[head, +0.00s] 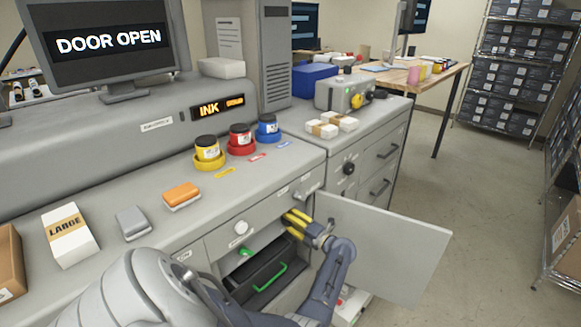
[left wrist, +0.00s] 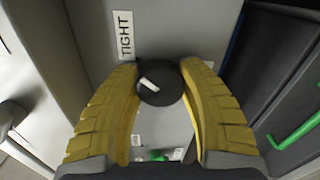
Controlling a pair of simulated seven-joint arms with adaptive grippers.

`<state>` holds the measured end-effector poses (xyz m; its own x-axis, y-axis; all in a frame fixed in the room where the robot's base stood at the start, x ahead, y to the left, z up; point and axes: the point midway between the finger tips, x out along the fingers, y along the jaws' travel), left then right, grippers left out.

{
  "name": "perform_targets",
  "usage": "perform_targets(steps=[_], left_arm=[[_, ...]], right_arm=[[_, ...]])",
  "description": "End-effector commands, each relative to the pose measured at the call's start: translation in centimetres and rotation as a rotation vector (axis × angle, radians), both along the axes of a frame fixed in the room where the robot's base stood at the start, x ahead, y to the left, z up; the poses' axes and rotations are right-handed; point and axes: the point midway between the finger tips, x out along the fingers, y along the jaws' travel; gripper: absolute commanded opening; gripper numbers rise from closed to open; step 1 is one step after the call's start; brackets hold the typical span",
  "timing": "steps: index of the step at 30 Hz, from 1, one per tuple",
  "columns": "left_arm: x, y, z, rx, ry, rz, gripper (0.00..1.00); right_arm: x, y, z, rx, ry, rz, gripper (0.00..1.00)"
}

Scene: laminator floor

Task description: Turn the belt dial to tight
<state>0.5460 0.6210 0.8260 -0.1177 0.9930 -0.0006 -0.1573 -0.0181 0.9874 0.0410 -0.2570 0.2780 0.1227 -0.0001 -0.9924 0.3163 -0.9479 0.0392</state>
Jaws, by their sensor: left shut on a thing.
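The belt dial (left wrist: 162,88) is a round black knob with a short white mark, which slants toward the upper left in the left wrist view. A white TIGHT label (left wrist: 123,36) is on the grey panel to its upper left. My left gripper (left wrist: 161,70) has its yellow fingers closed on either side of the dial. In the head view this gripper (head: 290,224) reaches into the open cabinet and hides the dial. My right gripper is in neither view.
The cabinet door (head: 385,248) stands open to the right of my left gripper. A dark drawer with a green handle (head: 270,277) sits low in the cabinet. Ink jars, including a red one (head: 241,138), stand on the counter above. The screen (head: 108,42) reads DOOR OPEN.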

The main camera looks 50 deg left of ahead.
Motion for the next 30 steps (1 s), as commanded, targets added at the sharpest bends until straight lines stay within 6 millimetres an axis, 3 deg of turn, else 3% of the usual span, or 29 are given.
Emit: perform_targets(steps=[8, 9, 16, 25, 30], left_arm=[[0.1, 0.2, 0.4, 0.006, -0.001, -0.002, 0.12], [0.1, 0.2, 0.4, 0.006, -0.001, -0.002, 0.43], [0.1, 0.1, 0.2, 0.003, -0.001, -0.001, 0.69], [0.1, -0.2, 0.1, 0.001, -0.001, -0.001, 0.69], [0.3, -1.9, 0.0, -0.001, -0.001, -0.002, 0.69]], right_arm=[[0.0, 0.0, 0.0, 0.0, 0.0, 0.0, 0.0], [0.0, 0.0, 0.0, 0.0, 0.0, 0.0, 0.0], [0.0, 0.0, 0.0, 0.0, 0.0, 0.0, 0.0], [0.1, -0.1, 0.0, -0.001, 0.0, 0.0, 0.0], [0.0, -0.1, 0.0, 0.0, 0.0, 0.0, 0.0]])
